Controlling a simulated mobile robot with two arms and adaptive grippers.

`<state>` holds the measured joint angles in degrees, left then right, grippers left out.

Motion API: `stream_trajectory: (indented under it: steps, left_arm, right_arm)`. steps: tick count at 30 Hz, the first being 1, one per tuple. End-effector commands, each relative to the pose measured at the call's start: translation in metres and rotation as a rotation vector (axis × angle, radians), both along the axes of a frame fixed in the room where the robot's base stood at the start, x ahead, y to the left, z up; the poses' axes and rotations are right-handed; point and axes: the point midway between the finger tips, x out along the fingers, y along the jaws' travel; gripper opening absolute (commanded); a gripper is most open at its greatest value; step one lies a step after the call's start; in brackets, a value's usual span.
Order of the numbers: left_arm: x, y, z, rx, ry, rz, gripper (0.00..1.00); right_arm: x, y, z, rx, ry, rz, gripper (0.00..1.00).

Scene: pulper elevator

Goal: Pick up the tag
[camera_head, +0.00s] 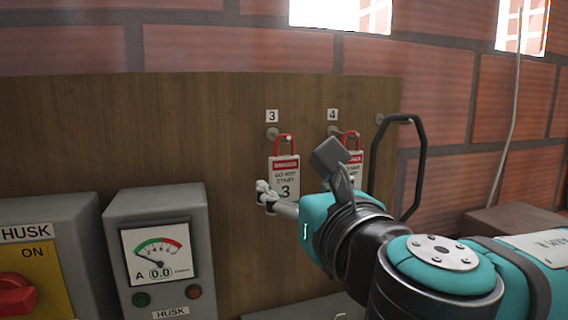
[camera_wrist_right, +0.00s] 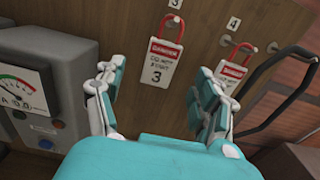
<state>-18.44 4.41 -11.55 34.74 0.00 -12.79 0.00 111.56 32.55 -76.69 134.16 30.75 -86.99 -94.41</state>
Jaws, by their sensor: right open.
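A white danger tag with a red band, a red shackle and the number 3 (camera_head: 285,172) hangs on a peg on the wooden board. A second such tag (camera_head: 352,165) hangs to its right under label 4, partly hidden by my right arm. My right gripper (camera_head: 268,197) is at the lower left edge of tag 3 in the head view; contact cannot be told. In the right wrist view its two fingers are spread, and tag 3 (camera_wrist_right: 161,64) shows upright between and beyond them. Tag 4 (camera_wrist_right: 230,72) is partly behind the right finger there. My left gripper is not in view.
The wooden board (camera_head: 200,120) is mounted on a brick wall. A black handle (camera_head: 422,165) sticks out to the right of the tags. A grey meter box (camera_head: 160,255) and a HUSK switch box (camera_head: 40,260) stand at the left.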

Motion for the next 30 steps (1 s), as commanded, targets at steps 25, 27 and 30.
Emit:
stream_trajectory:
  steps: [25,27,30]
  left_arm:
    - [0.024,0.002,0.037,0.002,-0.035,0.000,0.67]
    - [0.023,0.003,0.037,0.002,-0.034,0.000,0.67]
    - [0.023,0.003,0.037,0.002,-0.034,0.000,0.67]
  right_arm:
    - [0.066,0.019,-0.003,0.002,-0.002,0.000,0.71]
    - [0.066,0.019,-0.003,0.002,-0.002,0.000,0.66]
    - [0.066,0.019,-0.003,0.002,-0.002,-0.001,0.53]
